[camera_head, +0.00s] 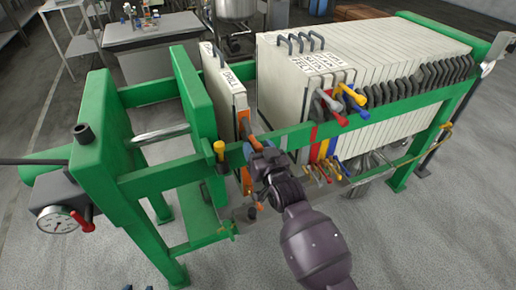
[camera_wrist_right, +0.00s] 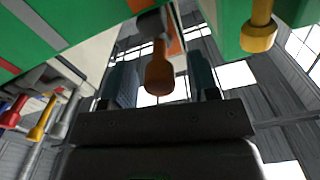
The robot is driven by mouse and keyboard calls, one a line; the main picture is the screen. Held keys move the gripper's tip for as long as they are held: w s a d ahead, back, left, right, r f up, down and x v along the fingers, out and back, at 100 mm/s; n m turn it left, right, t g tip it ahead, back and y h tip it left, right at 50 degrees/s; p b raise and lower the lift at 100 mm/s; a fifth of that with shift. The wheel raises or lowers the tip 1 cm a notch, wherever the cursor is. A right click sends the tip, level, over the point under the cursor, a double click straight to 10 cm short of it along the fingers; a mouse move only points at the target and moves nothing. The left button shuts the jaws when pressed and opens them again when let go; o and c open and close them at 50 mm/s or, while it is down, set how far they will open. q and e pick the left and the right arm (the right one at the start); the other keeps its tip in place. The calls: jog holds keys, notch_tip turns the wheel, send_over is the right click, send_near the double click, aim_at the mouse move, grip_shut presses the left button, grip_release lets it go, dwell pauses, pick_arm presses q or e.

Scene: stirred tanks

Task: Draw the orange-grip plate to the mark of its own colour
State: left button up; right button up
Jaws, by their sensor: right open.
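The orange-grip plate (camera_head: 224,84) stands upright, apart from the plate pack, with an orange band on its edge. Its orange grip (camera_head: 253,143) sticks out over the near green rail. My right gripper (camera_head: 262,157) is at this grip. In the right wrist view the grip (camera_wrist_right: 158,72) lies between the two spread fingers of my open gripper (camera_wrist_right: 164,82), with gaps on both sides. I cannot make out an orange mark on the rail. My left gripper is not in view.
Plates with grey, red, yellow (camera_head: 352,95) and blue grips stand at the front of the pack (camera_head: 400,50). A yellow-topped peg (camera_head: 219,148) rises by the rail, left of my gripper. The green press head (camera_head: 192,90) stands left of the plate. A gauge (camera_head: 56,219) is far left.

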jog(key=v, duration=1)
jog(key=shift+s+p, duration=0.4)
jog(key=shift+d, duration=0.1)
